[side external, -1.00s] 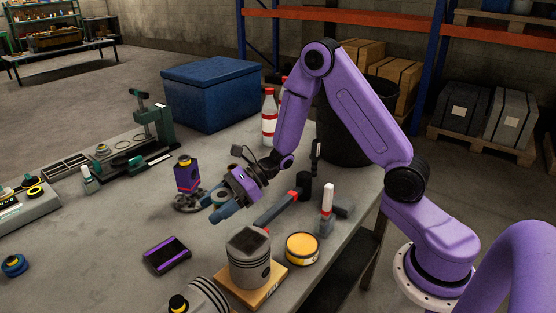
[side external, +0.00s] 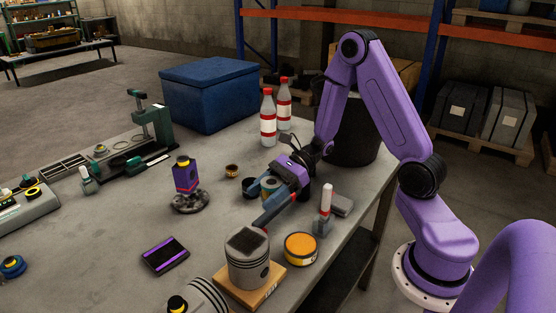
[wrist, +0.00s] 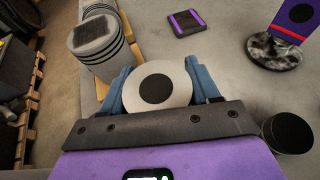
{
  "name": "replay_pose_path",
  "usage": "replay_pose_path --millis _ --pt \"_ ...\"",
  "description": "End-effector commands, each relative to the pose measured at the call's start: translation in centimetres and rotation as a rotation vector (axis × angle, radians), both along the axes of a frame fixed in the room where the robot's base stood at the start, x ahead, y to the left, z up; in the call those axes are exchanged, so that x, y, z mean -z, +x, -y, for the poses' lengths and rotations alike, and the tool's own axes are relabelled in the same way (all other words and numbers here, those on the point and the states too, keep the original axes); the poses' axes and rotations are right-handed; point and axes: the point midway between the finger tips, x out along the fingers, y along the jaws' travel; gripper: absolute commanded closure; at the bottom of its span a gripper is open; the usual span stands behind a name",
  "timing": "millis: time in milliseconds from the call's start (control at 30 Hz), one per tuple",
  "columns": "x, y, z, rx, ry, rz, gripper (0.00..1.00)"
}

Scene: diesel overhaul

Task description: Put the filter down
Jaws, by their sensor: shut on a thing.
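The filter is a short round can with a pale top and a dark centre disc (wrist: 156,88). In the wrist view it sits between the blue fingers of my gripper (wrist: 160,84), which are shut on its sides. I cannot tell whether the filter's underside touches the bench.
A piston (side external: 247,262) on a wooden block and a yellow tin (side external: 301,249) stand in front. A dark cup (side external: 250,190) is close left of my gripper. A purple bottle (side external: 186,177) stands farther left.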

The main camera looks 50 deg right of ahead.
Motion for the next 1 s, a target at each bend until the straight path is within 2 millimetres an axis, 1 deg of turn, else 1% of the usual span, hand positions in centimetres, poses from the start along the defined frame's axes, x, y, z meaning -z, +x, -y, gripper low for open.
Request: replay_pose_path --millis 100,233,333,467,600,733,867,1000 --pt "-0.1 -0.8 -0.8 -0.154 0.0 0.003 0.73" --pt "0.0 -2.0 -1.4 -0.34 0.001 0.001 0.73" --pt "0.2 -2.9 -1.5 -0.493 0.001 0.002 0.73" --pt "0.5 -4.0 -1.1 -0.704 0.0 -0.001 0.73" --pt "1.0 -4.7 -0.1 -0.945 0.0 -0.001 0.73" --pt "1.5 -5.0 1.4 -1.18 -0.001 -0.001 0.73" --pt "1.7 -4.7 3.2 -1.42 0.0 -0.002 0.73" --pt "1.8 -3.8 5.4 -1.673 0.0 -0.002 0.73"
